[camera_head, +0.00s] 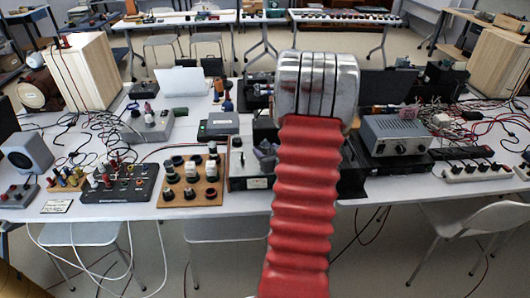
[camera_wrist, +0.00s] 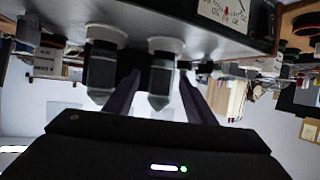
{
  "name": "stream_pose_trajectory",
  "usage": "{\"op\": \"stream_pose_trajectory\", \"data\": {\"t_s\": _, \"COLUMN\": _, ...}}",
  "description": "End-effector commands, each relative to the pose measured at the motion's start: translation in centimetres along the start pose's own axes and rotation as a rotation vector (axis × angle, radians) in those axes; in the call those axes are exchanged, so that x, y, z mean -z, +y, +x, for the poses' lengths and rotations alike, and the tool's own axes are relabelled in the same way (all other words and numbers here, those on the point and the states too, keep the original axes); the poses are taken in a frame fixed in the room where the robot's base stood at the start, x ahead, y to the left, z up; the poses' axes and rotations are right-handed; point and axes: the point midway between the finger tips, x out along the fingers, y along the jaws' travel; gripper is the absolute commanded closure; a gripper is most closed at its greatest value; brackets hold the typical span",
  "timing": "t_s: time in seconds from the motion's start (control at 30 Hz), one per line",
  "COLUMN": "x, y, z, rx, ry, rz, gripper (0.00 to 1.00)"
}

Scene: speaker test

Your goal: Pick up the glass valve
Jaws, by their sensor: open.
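Several dark glass valves (camera_head: 190,170) stand on a wooden board (camera_head: 207,190) on the table, left of my red arm, in the head view. The wrist view is upside down. It shows a dark valve with a pale base (camera_wrist: 160,80) between the two fingers of my gripper (camera_wrist: 159,88). A second similar valve (camera_wrist: 103,65) is to its left, beside the left finger. My gripper is open, with gaps visible beside the middle valve. I cannot tell how far in depth the fingers are from it. The head view hides my gripper behind my arm.
A black terminal box (camera_head: 118,185) lies left of the board. A grey power unit (camera_head: 395,135) and a socket strip (camera_head: 478,172) are at right. Loose cables cover much of the table. A wooden speaker cabinet (camera_head: 85,72) stands at back left.

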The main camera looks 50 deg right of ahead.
Motion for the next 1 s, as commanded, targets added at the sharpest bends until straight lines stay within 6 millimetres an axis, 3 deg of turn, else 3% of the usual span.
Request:
{"op": "stream_pose_trajectory", "data": {"t_s": 0.47, "x": 0.0, "y": -0.1, "z": 0.7, "rx": 0.001, "ry": 0.0, "rz": -0.001, "gripper": 0.5}}
{"op": "stream_pose_trajectory", "data": {"t_s": 0.8, "x": -0.2, "y": -0.2, "z": 4.6, "rx": 0.002, "ry": 0.0, "rz": -0.001, "gripper": 0.5}}
{"op": "stream_pose_trajectory", "data": {"t_s": 1.0, "x": -0.1, "y": -0.1, "z": 5.5, "rx": 0.0, "ry": 0.0, "rz": 0.0, "gripper": 0.5}}
